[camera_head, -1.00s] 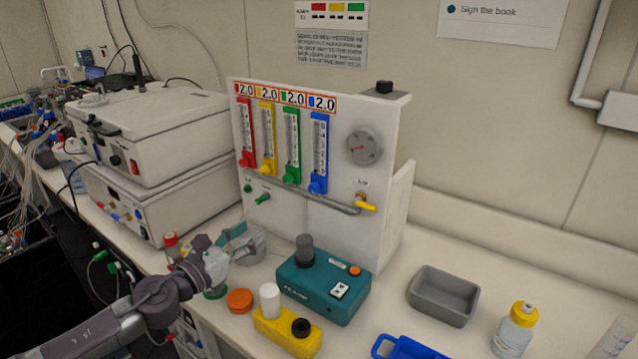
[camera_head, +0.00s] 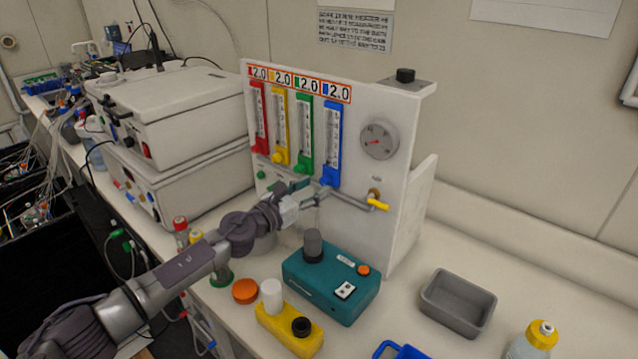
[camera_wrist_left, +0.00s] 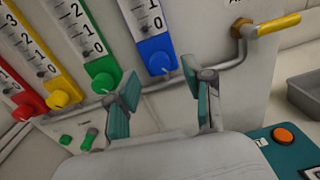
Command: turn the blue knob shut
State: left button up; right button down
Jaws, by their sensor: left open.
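The blue knob (camera_head: 327,182) is at the foot of the blue flowmeter (camera_head: 333,130), the rightmost tube on the white gas panel. It also shows in the left wrist view (camera_wrist_left: 158,63), just beyond the fingertips. My left gripper (camera_head: 311,190) is open and empty, with teal pads, just in front of the panel and slightly below the knob. In the left wrist view the two fingers (camera_wrist_left: 162,82) stand apart with the knob between and beyond their tips. I see no clear contact. My right gripper is not in view.
Green (camera_wrist_left: 104,82), yellow (camera_wrist_left: 58,98) and red knobs sit left of the blue one. A grey pipe (camera_head: 348,199) with a yellow lever (camera_head: 378,205) runs just below. A teal device (camera_head: 315,290) and grey tray (camera_head: 458,302) stand on the bench.

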aim_at(325, 181)
pick_arm(q)
jog(key=shift+x, duration=1.25)
grip_shut()
